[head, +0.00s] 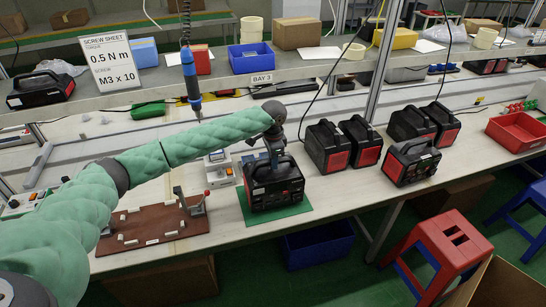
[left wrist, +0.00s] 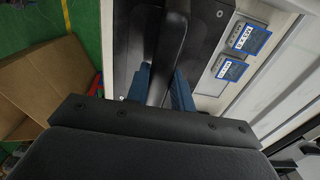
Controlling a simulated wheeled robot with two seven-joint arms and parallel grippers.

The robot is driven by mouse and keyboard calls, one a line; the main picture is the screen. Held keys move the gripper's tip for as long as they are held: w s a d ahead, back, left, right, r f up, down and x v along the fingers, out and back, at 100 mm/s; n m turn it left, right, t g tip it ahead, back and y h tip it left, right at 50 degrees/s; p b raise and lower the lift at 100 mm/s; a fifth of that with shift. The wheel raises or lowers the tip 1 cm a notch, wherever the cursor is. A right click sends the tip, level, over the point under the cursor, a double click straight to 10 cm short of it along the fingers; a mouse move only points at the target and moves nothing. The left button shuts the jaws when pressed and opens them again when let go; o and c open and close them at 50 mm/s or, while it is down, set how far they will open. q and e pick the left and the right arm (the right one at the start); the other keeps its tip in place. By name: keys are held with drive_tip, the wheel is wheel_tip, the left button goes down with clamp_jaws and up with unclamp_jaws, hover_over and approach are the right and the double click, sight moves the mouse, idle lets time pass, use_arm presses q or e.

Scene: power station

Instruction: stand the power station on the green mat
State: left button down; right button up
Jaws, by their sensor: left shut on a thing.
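The black power station (head: 275,190) is upright at the green mat (head: 296,210), with mat showing along its front and left side. I cannot tell whether its base touches the mat or hangs slightly above it. My left gripper (head: 273,152) is above the power station, shut on its top handle. In the left wrist view the blue fingers (left wrist: 162,92) stand on either side of the handle (left wrist: 172,50), over the dark casing (left wrist: 205,25). My right gripper is in neither view.
A brown fixture board (head: 150,226) lies left of the mat, with a small white device (head: 219,170) behind. Several other power stations (head: 411,162) stand to the right. A red tray (head: 518,131) is farther right. A red stool (head: 440,240) stands before the bench.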

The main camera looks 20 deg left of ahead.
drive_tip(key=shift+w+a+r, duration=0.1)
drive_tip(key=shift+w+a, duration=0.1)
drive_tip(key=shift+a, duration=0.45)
use_arm(q)
drive_tip(key=shift+f, duration=0.15)
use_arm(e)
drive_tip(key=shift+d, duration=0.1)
use_arm(q)
drive_tip(key=shift+f, duration=0.15)
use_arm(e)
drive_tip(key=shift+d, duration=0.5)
use_arm(q)
drive_tip(key=shift+f, duration=0.1)
drive_tip(key=c, duration=1.1)
unclamp_jaws()
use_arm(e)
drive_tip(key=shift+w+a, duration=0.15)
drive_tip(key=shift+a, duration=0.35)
